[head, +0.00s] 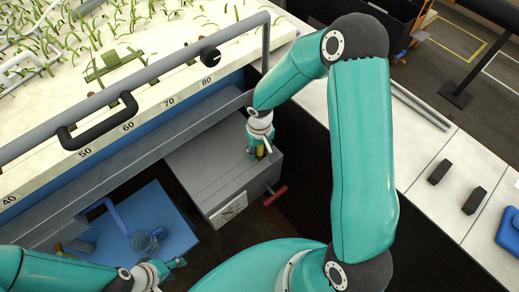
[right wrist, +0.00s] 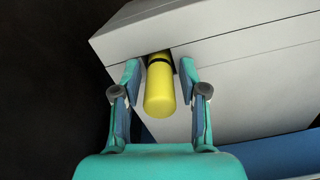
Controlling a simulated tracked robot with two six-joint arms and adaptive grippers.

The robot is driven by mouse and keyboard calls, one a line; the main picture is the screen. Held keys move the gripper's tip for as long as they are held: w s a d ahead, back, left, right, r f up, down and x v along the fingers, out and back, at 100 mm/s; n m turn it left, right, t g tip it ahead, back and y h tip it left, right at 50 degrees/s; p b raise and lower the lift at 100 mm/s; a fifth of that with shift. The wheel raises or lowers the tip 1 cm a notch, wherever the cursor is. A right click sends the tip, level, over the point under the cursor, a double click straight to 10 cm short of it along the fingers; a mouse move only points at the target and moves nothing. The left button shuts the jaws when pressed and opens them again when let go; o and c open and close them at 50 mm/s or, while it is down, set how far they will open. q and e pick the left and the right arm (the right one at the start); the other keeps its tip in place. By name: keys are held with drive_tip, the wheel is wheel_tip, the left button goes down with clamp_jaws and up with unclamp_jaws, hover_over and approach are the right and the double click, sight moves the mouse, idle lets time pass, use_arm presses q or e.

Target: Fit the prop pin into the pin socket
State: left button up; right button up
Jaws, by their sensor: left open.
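The yellow prop pin (right wrist: 160,92) shows in the right wrist view, with its upper end at a dark recess, seemingly the pin socket (right wrist: 158,56), in a grey box (right wrist: 240,65). How deep the pin sits cannot be told. My right gripper (right wrist: 160,72) has its fingers on either side of the pin, with narrow gaps. In the head view my right gripper (head: 260,150) is over the grey box (head: 205,165), with a bit of yellow at its fingers. My left gripper (head: 175,264) is open and empty at the lower left, near a blue surface.
A red handle (head: 275,195) sticks out of the grey box. A blue panel (head: 175,215) with a clear round part (head: 144,241) lies left of it. The flume rail (head: 140,75) and scale run above. Black blocks (head: 440,172) lie on the right counter.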

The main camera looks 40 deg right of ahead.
idle(0.3)
drive_tip(key=shift+r+p, duration=0.25)
drive_tip(key=shift+p, duration=0.05)
drive_tip(key=shift+r, duration=0.35)
wheel_tip(320, 180, up, 11)
drive_tip(key=shift+r+b, duration=0.1)
drive_tip(key=shift+b, duration=0.7)
